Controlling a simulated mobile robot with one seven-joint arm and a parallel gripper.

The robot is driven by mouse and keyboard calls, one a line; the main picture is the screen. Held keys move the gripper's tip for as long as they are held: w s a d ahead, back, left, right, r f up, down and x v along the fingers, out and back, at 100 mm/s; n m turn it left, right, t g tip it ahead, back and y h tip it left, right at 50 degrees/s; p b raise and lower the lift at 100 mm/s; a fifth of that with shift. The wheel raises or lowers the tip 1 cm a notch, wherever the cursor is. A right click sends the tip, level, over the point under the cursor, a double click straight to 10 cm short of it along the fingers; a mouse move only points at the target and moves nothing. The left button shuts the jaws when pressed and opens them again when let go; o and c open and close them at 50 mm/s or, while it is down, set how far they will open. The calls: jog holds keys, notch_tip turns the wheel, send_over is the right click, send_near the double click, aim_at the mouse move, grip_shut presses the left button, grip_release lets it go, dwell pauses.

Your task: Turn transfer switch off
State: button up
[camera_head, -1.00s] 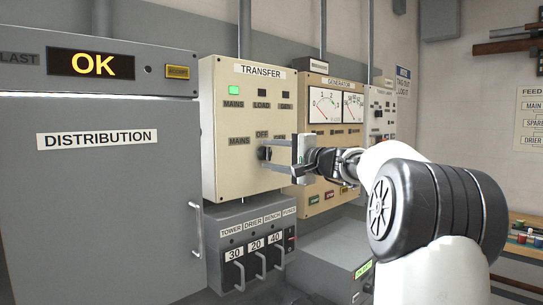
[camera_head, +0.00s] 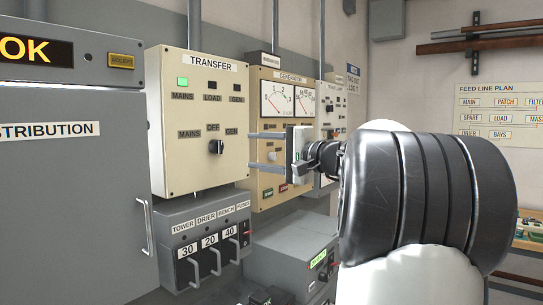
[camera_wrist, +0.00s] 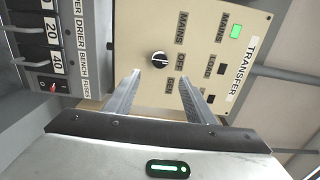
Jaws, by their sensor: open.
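The cream TRANSFER panel (camera_head: 180,165) is on the wall, with a dark rotary switch knob (camera_head: 216,147) below the OFF label, between MAINS and GEN. In the wrist view the knob (camera_wrist: 158,59) shows a pale pointer mark that seems to face OFF, though its exact angle is hard to tell. A green lamp (camera_head: 182,81) is lit above the upper MAINS label. My gripper (camera_head: 252,150) is open and empty, to the right of the knob and apart from it. In the wrist view its two fingers (camera_wrist: 159,78) reach toward the panel, with the knob beyond the gap.
Below is a box of breaker handles (camera_head: 205,262) marked 30, 20 and 40. The grey DISTRIBUTION cabinet (camera_head: 70,200) stands at left, its display partly reading OK. The GENERATOR panel (camera_head: 268,193) is behind my gripper. A grey box (camera_head: 290,250) sits low in front.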

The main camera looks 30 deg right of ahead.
jog(key=shift+v, duration=2.15)
jog(key=shift+a, duration=0.1)
